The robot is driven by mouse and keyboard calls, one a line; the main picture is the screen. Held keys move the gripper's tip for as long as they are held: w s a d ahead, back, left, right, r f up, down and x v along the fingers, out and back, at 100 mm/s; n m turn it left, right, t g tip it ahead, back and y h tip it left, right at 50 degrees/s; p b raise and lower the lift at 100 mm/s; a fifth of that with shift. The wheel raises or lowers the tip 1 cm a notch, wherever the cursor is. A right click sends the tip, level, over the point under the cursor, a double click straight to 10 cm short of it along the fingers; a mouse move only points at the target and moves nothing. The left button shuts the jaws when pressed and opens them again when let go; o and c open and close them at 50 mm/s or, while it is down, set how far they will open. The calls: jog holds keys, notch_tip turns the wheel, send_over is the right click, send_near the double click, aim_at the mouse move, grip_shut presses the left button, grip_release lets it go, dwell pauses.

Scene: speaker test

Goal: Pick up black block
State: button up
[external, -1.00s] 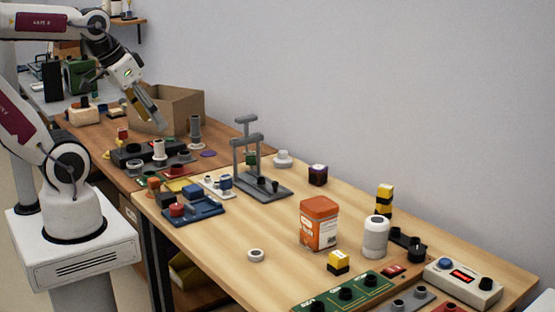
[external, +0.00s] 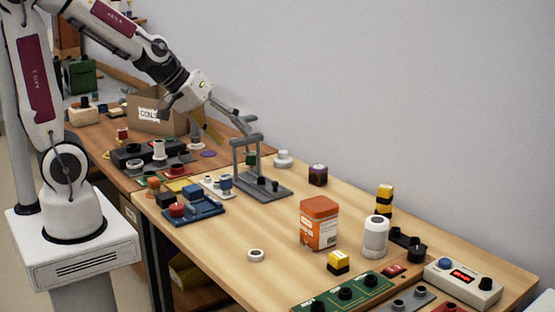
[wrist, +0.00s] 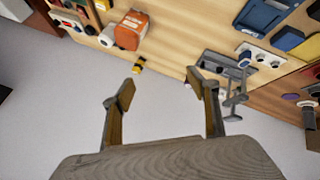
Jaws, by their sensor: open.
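A dark block with a purple top (external: 318,175) sits on the light table behind the orange box in the external view. A small black block (external: 166,200) lies beside the blue tray near the table's left edge. I cannot tell which one the task calls the black block. My gripper (external: 214,122) is open and empty, raised above the back of the tables beside the grey press. In the wrist view my gripper (wrist: 160,86) has its fingers spread, with nothing between them. The view is tilted, showing mostly wall and part of the table.
The grey press stand (external: 262,186) stands close below my gripper. A cardboard box (external: 148,115) is behind it. The orange box (external: 319,222), white bottle (external: 375,237) and yellow-black block (external: 338,262) stand to the right. The table's middle is mostly clear.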

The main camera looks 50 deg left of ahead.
aim_at(166, 197)
jog(key=w+a+f+n+y, duration=0.2)
jog(key=w+f+n, duration=0.2)
jog(key=w+f, duration=0.3)
jog(key=s+a+f+n+g+y, duration=0.1)
jog(key=s+a+f+n+y, duration=0.1)
jog(key=a+f+y, duration=0.1)
jog(key=s+a+f+n+g+y, duration=0.1)
jog(key=s+a+f+n+y, duration=0.1)
jog(key=a+f, duration=0.4)
jog(key=s+a+f+n+g+y, duration=0.1)
jog(key=s+a+f+n+y, duration=0.1)
jog(key=s+a+f+y, duration=0.1)
jog(key=shift+s+a+f+y, duration=0.25)
jog(key=shift+a+f+y, duration=0.45)
jog(key=shift+a+y, duration=0.1)
jog(key=s+y, duration=0.1)
jog(key=s, duration=0.1)
jog(key=s+a+g+y, duration=0.1)
jog(key=s, duration=0.2)
jog(key=s+a+f+g+y, duration=0.1)
jog(key=s, duration=0.1)
jog(key=shift+s+a+n+y, duration=0.1)
jog(key=shift+s+n+y, duration=0.2)
jog(key=shift+s+n, duration=0.1)
jog(key=shift+a+f, duration=0.15)
jog(key=shift+x, duration=1.15)
jog(key=shift+a+f, duration=0.1)
jog(key=shift+a, duration=0.05)
jog(key=shift+x, duration=2.45)
jog(key=shift+w, duration=0.15)
